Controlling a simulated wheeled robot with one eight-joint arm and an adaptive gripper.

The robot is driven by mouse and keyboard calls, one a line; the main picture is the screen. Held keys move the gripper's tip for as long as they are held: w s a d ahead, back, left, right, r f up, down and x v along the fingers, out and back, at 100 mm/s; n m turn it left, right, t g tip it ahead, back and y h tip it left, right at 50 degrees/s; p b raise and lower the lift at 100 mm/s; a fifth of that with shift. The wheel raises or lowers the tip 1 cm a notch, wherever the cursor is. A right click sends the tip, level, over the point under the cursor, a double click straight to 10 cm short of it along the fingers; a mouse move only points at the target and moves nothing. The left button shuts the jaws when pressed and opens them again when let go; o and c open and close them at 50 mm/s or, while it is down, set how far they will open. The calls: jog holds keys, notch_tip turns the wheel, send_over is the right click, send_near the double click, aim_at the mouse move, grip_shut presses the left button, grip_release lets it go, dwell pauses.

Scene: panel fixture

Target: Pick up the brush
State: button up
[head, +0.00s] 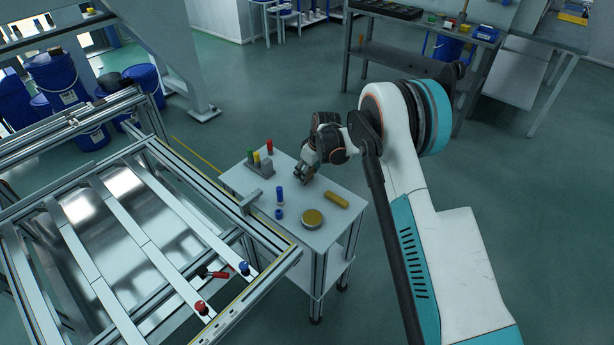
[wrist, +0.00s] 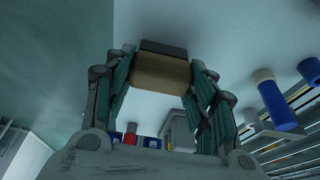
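The brush (wrist: 160,72) shows in the wrist view as a tan wooden block with a dark strip along its far edge. It fills the gap between the two fingers of my gripper (wrist: 161,66), which appear to touch its sides. In the head view my gripper (head: 302,178) is low over the far right part of the small grey table (head: 325,237). The brush is not clearly visible there, hidden by the gripper. I cannot tell whether the brush is clear of the tabletop.
On the table are a yellow bar (head: 336,200), a round tin (head: 312,218), a blue peg (head: 280,193) and a grey holder (head: 260,168) with coloured pegs. A metal frame (head: 150,230) stands at the left, with a red-handled tool (head: 213,273) on it. Floor is clear behind the table.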

jog(key=c, duration=0.4)
notch_tip(320, 180, up, 20)
jog(key=p, duration=0.6)
